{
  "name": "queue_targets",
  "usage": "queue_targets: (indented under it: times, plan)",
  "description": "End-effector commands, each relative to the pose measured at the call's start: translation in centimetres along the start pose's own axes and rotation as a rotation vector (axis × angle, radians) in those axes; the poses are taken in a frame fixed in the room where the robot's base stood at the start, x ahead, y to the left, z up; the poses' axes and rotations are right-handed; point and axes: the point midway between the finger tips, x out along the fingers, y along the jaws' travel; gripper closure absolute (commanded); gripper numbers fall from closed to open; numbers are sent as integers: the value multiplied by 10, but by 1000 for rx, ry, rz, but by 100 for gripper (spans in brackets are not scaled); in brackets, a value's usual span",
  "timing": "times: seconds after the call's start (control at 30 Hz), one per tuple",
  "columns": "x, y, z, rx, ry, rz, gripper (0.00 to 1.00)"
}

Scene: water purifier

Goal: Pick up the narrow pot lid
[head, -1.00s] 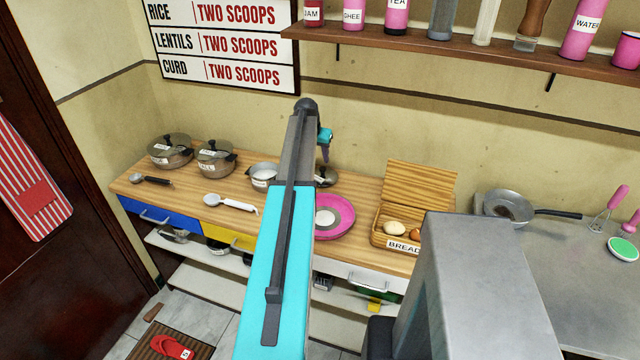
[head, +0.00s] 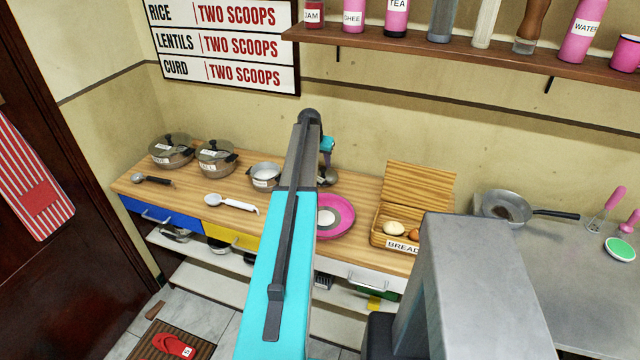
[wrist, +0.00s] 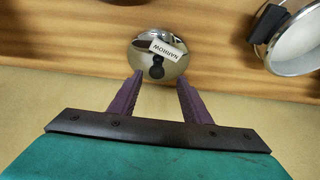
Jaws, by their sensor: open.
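The narrow pot lid (wrist: 160,52) is a shiny round metal lid with a dark knob and a white tag reading NARROW. It lies on the wooden counter in the wrist view. My gripper (wrist: 160,80) is open, its two purple fingers pointing at the lid's near edge with the knob between their lines. Nothing is held, and I cannot tell whether the fingertips touch the lid. In the head view the lid (head: 331,176) is partly hidden behind my arm, with part of my gripper just above it.
An open pot (head: 264,175) with a dark handle stands left of the lid, and it also shows in the wrist view (wrist: 295,42). A pink plate (head: 336,217) lies in front. A bread box (head: 398,243) stands to the right. Two lidded pots (head: 216,157) stand farther left.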

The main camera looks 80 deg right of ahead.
Motion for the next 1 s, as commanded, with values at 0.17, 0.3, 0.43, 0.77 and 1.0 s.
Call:
queue_targets:
  times: [0.17,0.3,0.43,0.77,1.0]
  plan:
    - [15,2,-3,0,-2,1,56]
    - [29,2,-3,0,-1,0,56]
    - [34,2,-2,1,0,0,56]
    - [36,2,-2,1,1,0,56]
    - [36,2,-2,1,1,0,56]
